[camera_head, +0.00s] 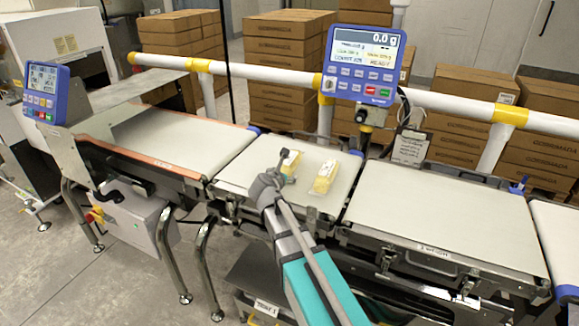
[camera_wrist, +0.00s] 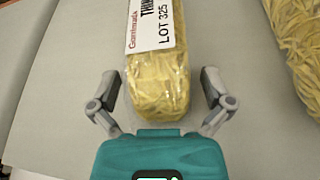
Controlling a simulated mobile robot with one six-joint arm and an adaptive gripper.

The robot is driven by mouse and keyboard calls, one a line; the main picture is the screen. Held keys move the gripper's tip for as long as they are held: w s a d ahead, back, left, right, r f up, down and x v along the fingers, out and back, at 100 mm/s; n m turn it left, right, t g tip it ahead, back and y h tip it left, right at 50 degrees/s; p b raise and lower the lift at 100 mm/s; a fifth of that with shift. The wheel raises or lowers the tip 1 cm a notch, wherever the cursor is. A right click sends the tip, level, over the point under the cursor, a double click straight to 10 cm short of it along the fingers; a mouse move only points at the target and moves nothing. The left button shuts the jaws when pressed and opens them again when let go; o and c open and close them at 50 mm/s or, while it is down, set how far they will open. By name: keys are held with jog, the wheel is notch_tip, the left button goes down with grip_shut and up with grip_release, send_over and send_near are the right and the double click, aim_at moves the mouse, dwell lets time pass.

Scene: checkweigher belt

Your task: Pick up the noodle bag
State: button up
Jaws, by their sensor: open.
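A clear noodle bag (camera_wrist: 158,85) with yellow noodles and a white label reading "LOT 325" lies on the belt in the wrist view. Its near end sits between the two fingers of my gripper (camera_wrist: 160,82). The fingers are spread, with a gap to the bag on each side. In the head view this bag (camera_head: 292,162) is partly hidden behind my gripper (camera_head: 281,166). A second noodle bag (camera_wrist: 297,40) lies apart to the right, cut off by the wrist view's edge. It also shows in the head view (camera_head: 325,178).
Both bags rest on the middle belt section (camera_head: 245,172). The left belt (camera_head: 165,135) and right belt (camera_head: 440,215) are clear. A white rail (camera_head: 265,76) with a blue display (camera_head: 362,65) reading 0.0 g runs behind. Stacked cartons (camera_head: 285,50) stand beyond.

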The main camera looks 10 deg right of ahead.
jog(key=c, duration=1.1)
jog(key=shift+c, duration=0.2)
jog(key=shift+r, duration=0.2)
